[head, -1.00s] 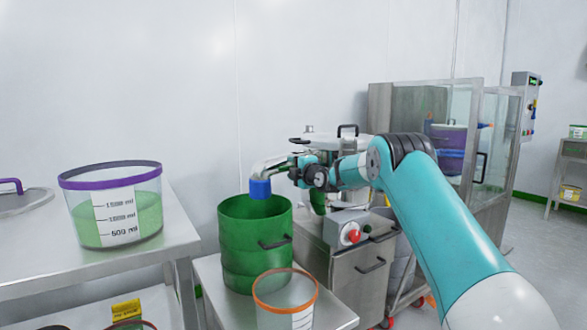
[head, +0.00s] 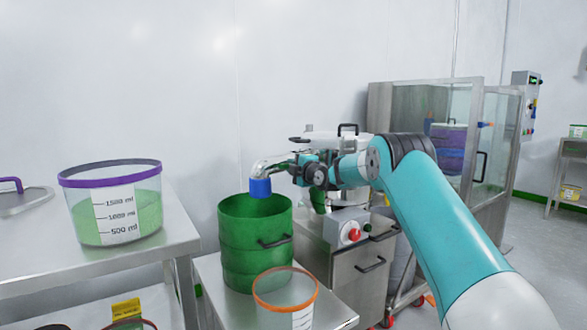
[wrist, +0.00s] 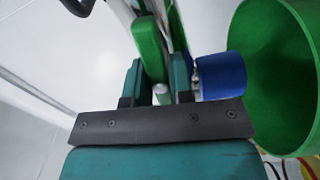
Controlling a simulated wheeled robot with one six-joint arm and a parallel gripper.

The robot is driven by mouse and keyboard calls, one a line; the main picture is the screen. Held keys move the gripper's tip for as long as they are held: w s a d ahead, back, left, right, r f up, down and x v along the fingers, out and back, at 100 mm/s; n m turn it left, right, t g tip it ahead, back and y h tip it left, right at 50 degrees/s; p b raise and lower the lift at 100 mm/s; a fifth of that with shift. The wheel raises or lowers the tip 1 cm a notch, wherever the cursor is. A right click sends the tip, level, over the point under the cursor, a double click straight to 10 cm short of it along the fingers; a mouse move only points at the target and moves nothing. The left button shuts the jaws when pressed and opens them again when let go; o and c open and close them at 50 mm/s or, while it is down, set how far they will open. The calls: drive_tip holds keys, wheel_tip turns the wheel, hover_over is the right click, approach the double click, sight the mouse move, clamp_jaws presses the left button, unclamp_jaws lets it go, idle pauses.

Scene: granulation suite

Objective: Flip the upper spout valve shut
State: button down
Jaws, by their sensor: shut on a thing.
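A metal spout (head: 268,168) with a blue end (head: 260,188) juts from the steel machine over a green drum. The blue end also shows in the wrist view (wrist: 220,76). My gripper (wrist: 157,82) is beside the spout, shut on a green lever (wrist: 151,45), which stands between its two teal fingers. In the head view my gripper (head: 300,168) covers most of the valve, so the lever's exact angle is hard to tell. A green part (head: 318,198) hangs just below my gripper there.
The open green drum (head: 255,245) stands on a low steel table, behind an orange-rimmed clear container (head: 286,292). A purple-rimmed container (head: 112,205) stands on the left table. A red button (head: 354,235) is on the machine's front. A glass-walled enclosure (head: 440,130) stands behind my arm.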

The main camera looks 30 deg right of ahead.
drive_tip(key=m, duration=0.4)
drive_tip(key=shift+f+b, duration=0.1)
drive_tip(key=shift+b, duration=0.25)
drive_tip(key=m, duration=0.4)
drive_tip(key=shift+m, duration=0.3)
drive_tip(key=m+p, duration=0.1)
drive_tip(key=m, duration=0.3)
drive_tip(key=shift+m, duration=0.3)
drive_tip(key=shift+m+p, duration=0.55)
drive_tip(key=shift+m, duration=1.15)
drive_tip(key=c, duration=1)
unclamp_jaws()
